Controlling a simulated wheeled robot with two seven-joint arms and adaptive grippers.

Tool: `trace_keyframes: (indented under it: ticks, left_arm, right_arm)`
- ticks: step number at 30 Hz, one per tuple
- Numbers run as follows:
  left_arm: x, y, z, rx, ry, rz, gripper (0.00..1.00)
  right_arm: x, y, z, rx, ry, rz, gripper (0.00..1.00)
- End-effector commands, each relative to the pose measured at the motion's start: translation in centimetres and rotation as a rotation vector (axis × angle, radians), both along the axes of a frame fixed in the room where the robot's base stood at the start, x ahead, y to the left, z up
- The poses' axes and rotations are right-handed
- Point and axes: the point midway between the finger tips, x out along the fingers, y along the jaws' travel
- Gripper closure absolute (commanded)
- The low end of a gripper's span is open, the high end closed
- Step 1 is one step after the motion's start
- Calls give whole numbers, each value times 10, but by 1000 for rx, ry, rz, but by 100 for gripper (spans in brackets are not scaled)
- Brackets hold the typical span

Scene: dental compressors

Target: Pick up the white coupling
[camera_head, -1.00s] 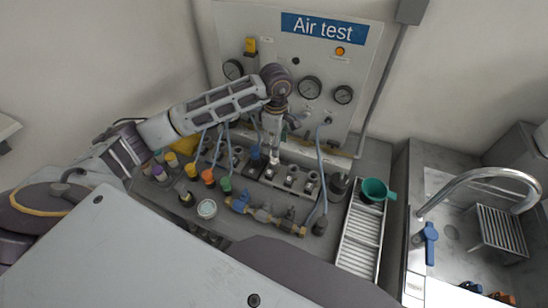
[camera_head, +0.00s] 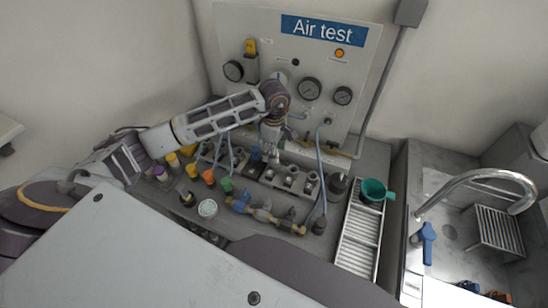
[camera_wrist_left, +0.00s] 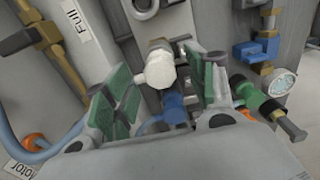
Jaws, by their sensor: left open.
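The white coupling (camera_wrist_left: 160,69) shows in the left wrist view as a short, faceted white piece with a stub to its left. It appears between the fingers of my left gripper (camera_wrist_left: 163,95), which is open with green pads on either side. I cannot tell whether either pad touches it. A blue fitting (camera_wrist_left: 174,106) lies just below the coupling in that view. In the head view my left gripper (camera_head: 269,152) points down at the row of fittings before the panel and largely hides the coupling. My right gripper is not in view.
The Air test panel (camera_head: 318,67) with gauges stands close behind my left gripper. Hoses and a brass pipe with a blue valve (camera_head: 240,203) crowd the bench.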

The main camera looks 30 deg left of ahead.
Motion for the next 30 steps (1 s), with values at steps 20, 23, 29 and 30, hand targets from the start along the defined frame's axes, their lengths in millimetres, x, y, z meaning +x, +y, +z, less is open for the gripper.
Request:
trace_keyframes:
  ticks: [20,23,29,30]
  left_arm:
    - [0,0,-23,1,0,0,44]
    - [0,0,-23,1,0,0,45]
    - [0,0,-23,0,0,0,71]
    - [0,0,-23,0,0,0,76]
  right_arm:
    - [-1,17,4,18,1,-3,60]
    - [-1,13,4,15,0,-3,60]
    - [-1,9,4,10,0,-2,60]
    - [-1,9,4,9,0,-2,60]
